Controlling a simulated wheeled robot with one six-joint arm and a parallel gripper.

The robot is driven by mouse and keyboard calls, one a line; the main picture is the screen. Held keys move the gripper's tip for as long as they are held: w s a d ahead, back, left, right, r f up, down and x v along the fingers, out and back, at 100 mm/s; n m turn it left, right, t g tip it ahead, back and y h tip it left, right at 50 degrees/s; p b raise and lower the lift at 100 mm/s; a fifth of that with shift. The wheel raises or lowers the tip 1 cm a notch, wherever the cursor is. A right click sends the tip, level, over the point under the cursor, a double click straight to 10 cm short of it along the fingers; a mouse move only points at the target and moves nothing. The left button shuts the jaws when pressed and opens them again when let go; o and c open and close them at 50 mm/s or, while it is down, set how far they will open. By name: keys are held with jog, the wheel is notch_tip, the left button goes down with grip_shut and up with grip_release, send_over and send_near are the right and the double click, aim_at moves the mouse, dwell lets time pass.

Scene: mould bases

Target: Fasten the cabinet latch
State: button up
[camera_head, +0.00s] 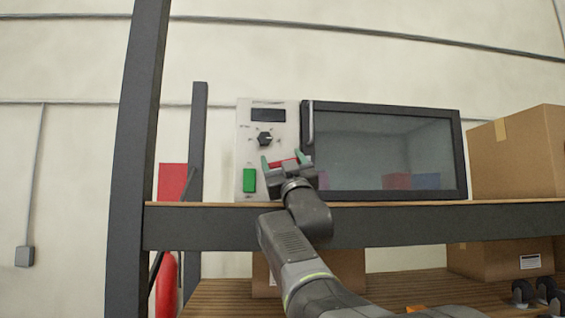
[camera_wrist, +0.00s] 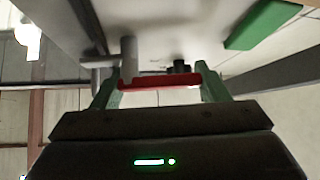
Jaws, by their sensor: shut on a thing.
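The cabinet has a pale control panel (camera_head: 245,125) at left and a dark framed glass door (camera_head: 385,150) at right, with an upright light handle (camera_head: 311,122) on the door's left edge. The door looks closed. The red latch piece (camera_head: 284,162) is low on the panel near the door edge. My gripper (camera_head: 284,159) is in front of it, its green fingers at either end. In the wrist view my gripper (camera_wrist: 160,79) is shut on the red latch piece (camera_wrist: 160,82), a bar spanning the fingers beside a grey post (camera_wrist: 129,57). Whether the latch is engaged is unclear.
A black knob (camera_head: 265,139) and a green button (camera_head: 249,180) are on the panel left of my gripper. The cabinet stands on a shelf (camera_head: 400,225) with a dark upright (camera_head: 140,140) at left. A cardboard box (camera_head: 518,155) stands at right.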

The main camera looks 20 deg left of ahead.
jog(key=shift+m+t+h+b, duration=0.4)
jog(key=shift+m+t, duration=0.2)
jog(key=shift+m, duration=0.1)
jog(key=shift+r+m+t+h, duration=0.15)
jog(key=shift+m+t+h, duration=0.35)
jog(key=shift+m, duration=0.3)
jog(key=m+h, duration=0.1)
jog(key=m+t+h+p, duration=0.1)
jog(key=shift+r+m, duration=0.3)
jog(key=shift+r, duration=0.05)
jog(key=shift+m+t+h, duration=0.3)
jog(key=shift+t, duration=0.1)
jog(key=shift+f+m+p, duration=0.1)
jog(key=shift+m+p, duration=0.2)
jog(key=shift+p, duration=0.05)
jog(key=o, duration=1)
jog(key=shift+f, duration=0.1)
